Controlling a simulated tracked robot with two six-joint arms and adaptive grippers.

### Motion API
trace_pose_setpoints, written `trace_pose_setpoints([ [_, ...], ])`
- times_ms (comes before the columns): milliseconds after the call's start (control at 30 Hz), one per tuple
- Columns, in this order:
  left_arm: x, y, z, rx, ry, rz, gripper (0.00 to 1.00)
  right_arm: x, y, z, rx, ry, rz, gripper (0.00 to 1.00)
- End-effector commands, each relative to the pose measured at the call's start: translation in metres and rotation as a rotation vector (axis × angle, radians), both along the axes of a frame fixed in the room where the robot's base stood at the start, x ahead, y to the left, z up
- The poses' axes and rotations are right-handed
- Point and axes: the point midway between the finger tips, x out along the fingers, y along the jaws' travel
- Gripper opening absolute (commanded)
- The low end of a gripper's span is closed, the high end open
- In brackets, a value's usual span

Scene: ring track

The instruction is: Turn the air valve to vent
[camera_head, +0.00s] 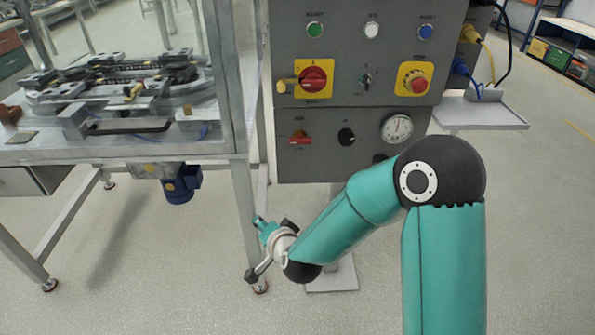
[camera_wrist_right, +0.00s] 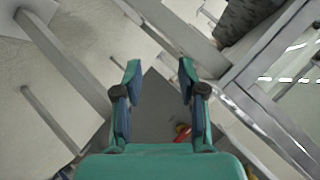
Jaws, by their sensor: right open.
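The air valve (camera_head: 300,139) is a small red handle at the lower left of the grey control panel in the head view. Its handle lies about level, near a small label too blurred to read surely. A red piece, likely the same handle (camera_wrist_right: 182,133), shows in the wrist view low between the fingers, partly hidden by the gripper. My right gripper (camera_head: 264,228) is below and left of the panel, apart from the valve. In the wrist view the right gripper (camera_wrist_right: 159,76) has its fingers apart with nothing between them. My left gripper is not in view.
The panel (camera_head: 350,95) also carries a red rotary switch (camera_head: 313,79), a red stop button (camera_head: 415,82), a black knob (camera_head: 346,136) and a gauge (camera_head: 397,128). A metal-framed machine table (camera_head: 120,150) stands left, its leg (camera_head: 243,200) close to my right gripper.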

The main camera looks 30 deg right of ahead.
Motion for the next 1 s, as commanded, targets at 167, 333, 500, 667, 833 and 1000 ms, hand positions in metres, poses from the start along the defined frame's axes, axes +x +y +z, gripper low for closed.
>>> trace_pose_setpoints([
  [167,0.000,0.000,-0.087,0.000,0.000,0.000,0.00,0.017,-0.045,0.038,0.146,-0.339,-0.276,0.41],
  [333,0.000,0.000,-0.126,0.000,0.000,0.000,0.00,0.004,-0.078,0.079,0.279,-0.570,-0.453,0.41],
  [500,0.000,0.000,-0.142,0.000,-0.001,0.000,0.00,-0.009,-0.095,0.100,0.354,-0.686,-0.539,0.41],
  [667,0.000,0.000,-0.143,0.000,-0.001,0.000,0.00,-0.006,-0.104,0.107,0.371,-0.709,-0.560,0.41],
  [833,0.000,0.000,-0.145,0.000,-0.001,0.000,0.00,0.014,-0.116,0.106,0.369,-0.707,-0.560,0.41],
  [1000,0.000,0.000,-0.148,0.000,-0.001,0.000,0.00,0.044,-0.134,0.105,0.368,-0.706,-0.559,0.41],
])
